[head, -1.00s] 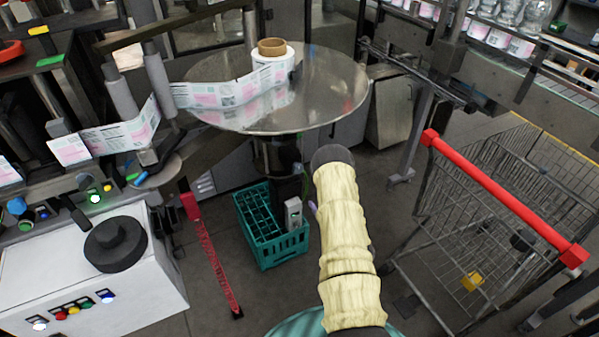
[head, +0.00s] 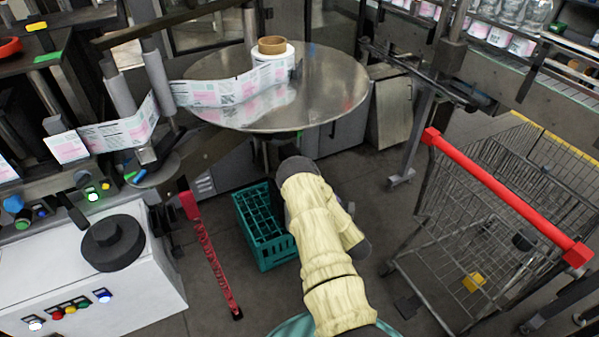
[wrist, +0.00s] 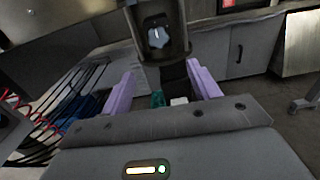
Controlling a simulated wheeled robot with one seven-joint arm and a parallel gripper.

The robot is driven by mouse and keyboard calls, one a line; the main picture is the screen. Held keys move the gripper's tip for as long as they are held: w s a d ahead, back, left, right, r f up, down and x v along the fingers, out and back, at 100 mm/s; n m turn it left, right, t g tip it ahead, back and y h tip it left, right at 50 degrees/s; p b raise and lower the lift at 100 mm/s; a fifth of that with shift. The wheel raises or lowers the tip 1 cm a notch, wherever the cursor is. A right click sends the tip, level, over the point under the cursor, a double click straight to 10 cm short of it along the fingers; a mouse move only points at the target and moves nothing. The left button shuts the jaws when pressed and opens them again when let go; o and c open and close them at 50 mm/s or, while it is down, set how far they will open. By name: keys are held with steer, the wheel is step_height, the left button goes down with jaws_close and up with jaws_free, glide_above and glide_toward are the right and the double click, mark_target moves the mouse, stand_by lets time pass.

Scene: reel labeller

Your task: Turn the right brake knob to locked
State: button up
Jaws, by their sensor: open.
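A pale, lobed knob (wrist: 158,36) sits on a dark housing under the turntable, at the top middle of the wrist view. It is the only such knob I see, and I cannot tell whether it is the right brake knob or read its setting. My gripper (wrist: 160,72) has two purple fingers, wide apart and empty. The knob appears beyond and above the fingertips, not between them. In the head view my own arm hides the gripper and the knob. The steel turntable (head: 335,85) carries a label reel (head: 273,62) with a brown core.
A teal crate (head: 268,255) stands on the floor beside my arm. A red stand (head: 214,258) is left of it, and a shopping cart (head: 505,192) with a red handle is at right. A white control box (head: 150,285) stands front left. Cables (wrist: 75,90) hang left of my gripper.

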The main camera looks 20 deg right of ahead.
steer(key=w+b, duration=0.1)
steer(key=w, duration=1.4)
steer(key=shift+w+a+r, duration=0.2)
steer(key=shift+a+r, duration=0.1)
steer(key=shift+a, duration=0.1)
steer(key=shift+b, duration=0.3)
steer(key=c, duration=1)
